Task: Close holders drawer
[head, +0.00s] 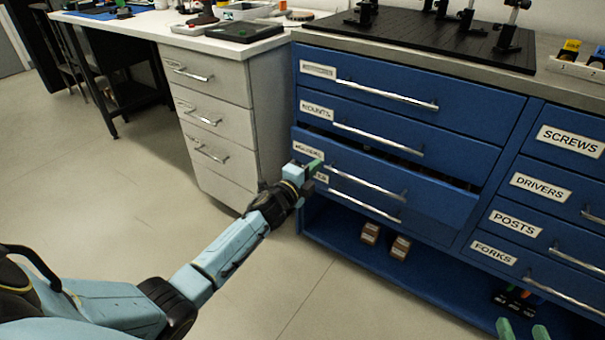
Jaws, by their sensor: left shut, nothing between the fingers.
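The holders drawer (440,198) is the third drawer down in the left column of the blue cabinet. It stands partly pulled out, with a dark gap above its front. Its label is partly hidden and hard to read. My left gripper (315,165) is shut and empty at the left end of this drawer's front, beside the label and left of the handle (365,182). I cannot tell whether it touches the front. My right gripper (523,331) shows only as two green fingertips apart at the bottom right edge, in front of the cabinet.
The mounts drawer (310,109) above is shut. Drawers labelled screws, drivers, posts and forks (494,252) are on the right. Small brown boxes (400,247) sit on the open lower shelf. A white drawer unit (215,120) stands to the left; the floor before it is free.

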